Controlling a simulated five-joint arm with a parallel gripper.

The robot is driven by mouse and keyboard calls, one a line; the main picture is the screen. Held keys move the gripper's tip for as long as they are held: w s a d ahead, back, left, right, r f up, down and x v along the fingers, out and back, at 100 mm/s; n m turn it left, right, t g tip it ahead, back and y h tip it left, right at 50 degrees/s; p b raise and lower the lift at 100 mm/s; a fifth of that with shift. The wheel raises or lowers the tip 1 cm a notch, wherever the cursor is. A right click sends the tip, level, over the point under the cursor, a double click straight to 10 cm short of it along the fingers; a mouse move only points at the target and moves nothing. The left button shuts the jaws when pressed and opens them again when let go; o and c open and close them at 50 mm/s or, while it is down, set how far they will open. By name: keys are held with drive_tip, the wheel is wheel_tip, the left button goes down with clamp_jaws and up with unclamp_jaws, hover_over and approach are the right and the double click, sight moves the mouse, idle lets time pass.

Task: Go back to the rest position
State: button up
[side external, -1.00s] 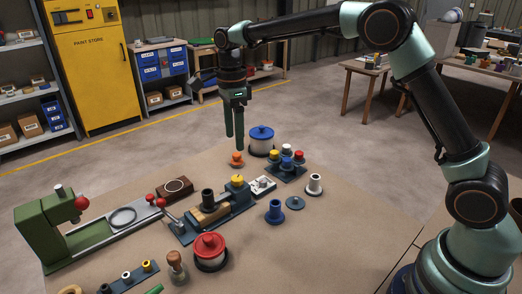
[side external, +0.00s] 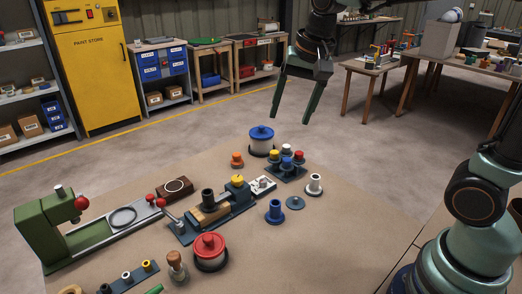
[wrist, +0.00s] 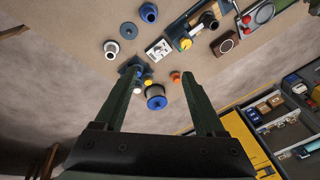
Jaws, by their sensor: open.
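My gripper (side external: 294,108) is raised in the air above and behind the far edge of the bench. Its two fingers are spread apart with nothing between them. In the wrist view my gripper (wrist: 156,98) also shows open and empty. A small orange part (side external: 237,159) stands on the bench beside a blue-lidded pot (side external: 262,140), apart from my gripper. In the wrist view the orange part (wrist: 175,77) and the pot (wrist: 156,97) show beyond or between the fingers.
The brown bench top (side external: 330,245) holds a green press (side external: 50,225), a red-lidded pot (side external: 209,251), a dark rack (side external: 287,167) with coloured pieces and several small parts. A yellow cabinet (side external: 85,70) and side tables (side external: 372,66) stand behind.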

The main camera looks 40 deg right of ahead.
drive_tip(key=s+d+f+n+t, duration=0.2)
drive_tip(key=s+f+n, duration=0.1)
drive_tip(key=s+n, duration=0.5)
drive_tip(key=shift+s+d+n, duration=0.2)
drive_tip(key=shift+s+n, duration=0.1)
drive_tip(key=shift+s, duration=0.35)
